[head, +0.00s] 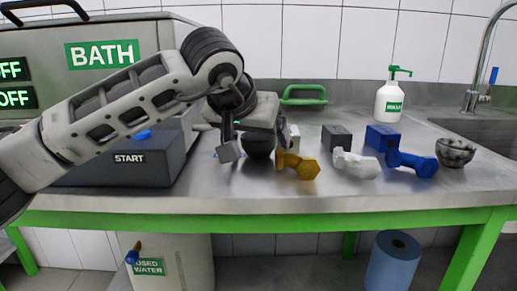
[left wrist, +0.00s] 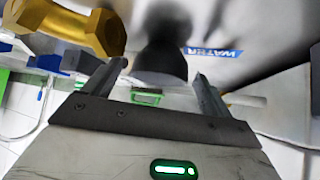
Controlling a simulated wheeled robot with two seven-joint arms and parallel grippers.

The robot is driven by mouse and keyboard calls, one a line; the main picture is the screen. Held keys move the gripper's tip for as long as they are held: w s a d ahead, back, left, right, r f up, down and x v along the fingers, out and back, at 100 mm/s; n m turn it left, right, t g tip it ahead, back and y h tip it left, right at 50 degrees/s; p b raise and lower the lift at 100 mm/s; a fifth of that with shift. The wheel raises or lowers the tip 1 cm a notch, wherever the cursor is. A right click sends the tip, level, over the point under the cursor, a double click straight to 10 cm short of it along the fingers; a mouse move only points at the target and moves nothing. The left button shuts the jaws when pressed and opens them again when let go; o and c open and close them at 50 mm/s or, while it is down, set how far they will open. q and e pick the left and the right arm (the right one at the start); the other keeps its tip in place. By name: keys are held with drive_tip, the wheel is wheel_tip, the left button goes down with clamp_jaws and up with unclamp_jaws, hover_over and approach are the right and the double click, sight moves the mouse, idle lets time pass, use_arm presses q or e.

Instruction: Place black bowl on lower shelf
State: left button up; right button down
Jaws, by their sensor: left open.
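A plain dark, rounded object (head: 262,153), which looks like the black bowl, stands on the steel worktop, partly hidden behind my left gripper (head: 248,147). In the left wrist view, the dark object (left wrist: 160,62) shows between and beyond the two spread fingers of my left gripper (left wrist: 160,72). The fingers are open; I cannot tell whether they touch it. A speckled black-and-grey bowl (head: 455,152) stands far right, beside the sink. No lower shelf can be made out. My right gripper is not in view.
Yellow (head: 298,165), white (head: 355,163) and blue (head: 412,163) dumbbell-shaped parts lie right of my gripper. The START box (head: 130,160) and BATH unit (head: 110,45) stand left. A soap bottle (head: 390,98) stands behind. Below are a used-water container (head: 180,262) and blue roll (head: 393,265).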

use_arm(q)
drive_tip(key=c, duration=1.2)
drive_tip(key=shift+o, duration=0.2)
drive_tip(key=shift+r, duration=0.1)
